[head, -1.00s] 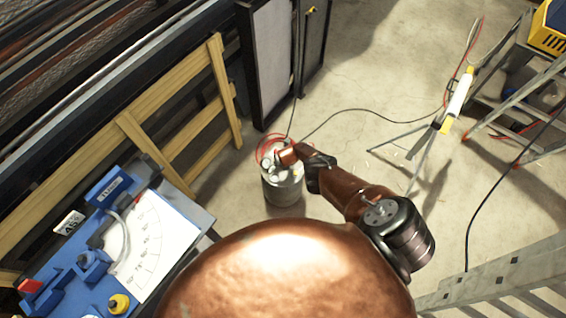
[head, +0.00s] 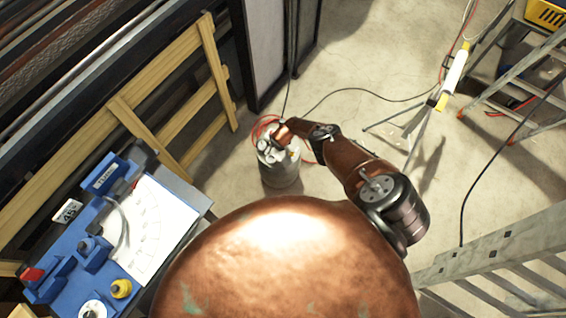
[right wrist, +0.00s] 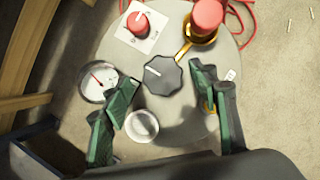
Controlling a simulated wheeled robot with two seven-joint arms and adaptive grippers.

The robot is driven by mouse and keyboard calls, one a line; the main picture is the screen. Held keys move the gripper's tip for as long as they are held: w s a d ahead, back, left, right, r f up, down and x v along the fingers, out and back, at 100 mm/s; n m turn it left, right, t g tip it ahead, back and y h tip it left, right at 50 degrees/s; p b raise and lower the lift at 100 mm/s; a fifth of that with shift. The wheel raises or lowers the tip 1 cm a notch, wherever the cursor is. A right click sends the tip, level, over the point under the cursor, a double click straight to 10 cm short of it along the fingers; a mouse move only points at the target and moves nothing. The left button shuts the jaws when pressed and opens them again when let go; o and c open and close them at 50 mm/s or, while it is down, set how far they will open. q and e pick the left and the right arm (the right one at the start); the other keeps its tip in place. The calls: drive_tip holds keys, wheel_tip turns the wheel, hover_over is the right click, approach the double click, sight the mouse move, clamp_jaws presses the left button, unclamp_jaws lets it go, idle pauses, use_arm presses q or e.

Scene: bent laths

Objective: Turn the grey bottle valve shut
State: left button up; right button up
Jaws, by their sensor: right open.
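The grey bottle (head: 279,170) stands upright on the floor in the middle of the head view. In the right wrist view I look down on its round top (right wrist: 185,122). A dark grey lobed valve knob (right wrist: 162,75) with a white mark sits near the middle of that top. My right gripper (right wrist: 160,82) is open, its green fingers on either side of the knob; I cannot tell whether either touches it. In the head view my right arm reaches to the bottle top and hides part of it. My left gripper is not in view.
Around the knob are a round gauge (right wrist: 98,80), a red knob on a white plate (right wrist: 137,24), a red-capped brass fitting (right wrist: 207,18) and a pale round cap (right wrist: 141,126). A blue bench fixture (head: 75,255) stands left, a ladder (head: 505,255) right.

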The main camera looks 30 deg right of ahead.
drive_tip(key=s+a, duration=0.4)
drive_tip(key=s, duration=0.7)
drive_tip(key=shift+s+a, duration=0.25)
drive_tip(key=shift+a, duration=0.1)
